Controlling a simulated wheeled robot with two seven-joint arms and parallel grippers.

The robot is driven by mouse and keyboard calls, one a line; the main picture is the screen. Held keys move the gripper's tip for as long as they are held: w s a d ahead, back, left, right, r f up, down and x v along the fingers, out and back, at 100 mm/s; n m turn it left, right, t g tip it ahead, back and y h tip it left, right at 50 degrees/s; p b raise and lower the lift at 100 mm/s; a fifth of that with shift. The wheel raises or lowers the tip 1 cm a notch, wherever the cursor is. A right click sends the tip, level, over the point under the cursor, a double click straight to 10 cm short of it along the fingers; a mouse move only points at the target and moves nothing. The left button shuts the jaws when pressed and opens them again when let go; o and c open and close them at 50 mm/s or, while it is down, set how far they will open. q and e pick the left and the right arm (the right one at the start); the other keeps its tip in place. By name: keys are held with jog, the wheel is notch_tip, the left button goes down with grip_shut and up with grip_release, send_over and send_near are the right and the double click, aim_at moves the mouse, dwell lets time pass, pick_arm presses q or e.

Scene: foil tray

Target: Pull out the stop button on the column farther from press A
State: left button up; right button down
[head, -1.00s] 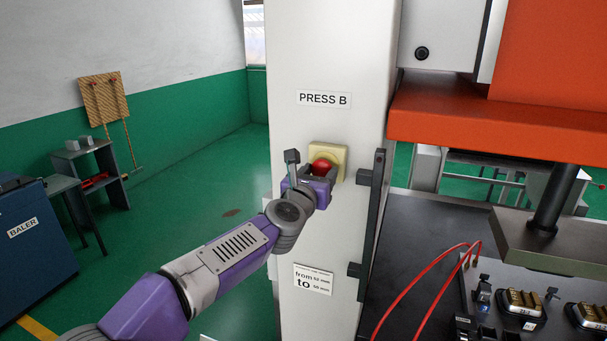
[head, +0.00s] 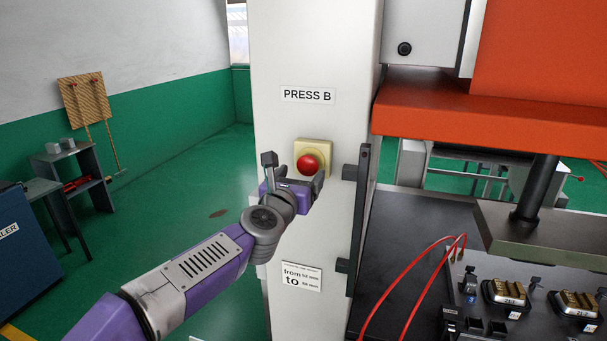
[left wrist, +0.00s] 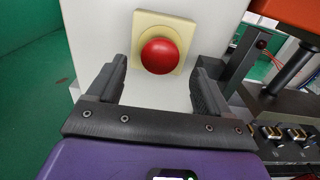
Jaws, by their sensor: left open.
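The red stop button (head: 307,165) sits on a cream square plate (head: 325,148) on the white column (head: 275,130) labelled PRESS B. My left gripper (head: 296,172) is open in front of the column, just below and short of the button. In the left wrist view the red button (left wrist: 160,56) and its plate (left wrist: 181,24) lie beyond the open fingertips (left wrist: 160,77), roughly centred between them. The fingers are apart from the button and nothing is held. My right gripper is not in view.
A dark vertical handle (head: 357,205) stands on the column right of the button. The orange press (head: 450,105) and a dark table (head: 400,235) with red cables (head: 412,275) lie to the right. A blue baler (head: 25,255) and a small shelf stand left; green floor is free between.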

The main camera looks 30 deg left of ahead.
pick_arm(q)
jog(key=shift+s+d, duration=0.2)
jog(key=shift+s, duration=0.95)
jog(key=shift+s+d, duration=0.15)
jog(key=shift+s, duration=0.95)
jog(key=shift+f, duration=0.1)
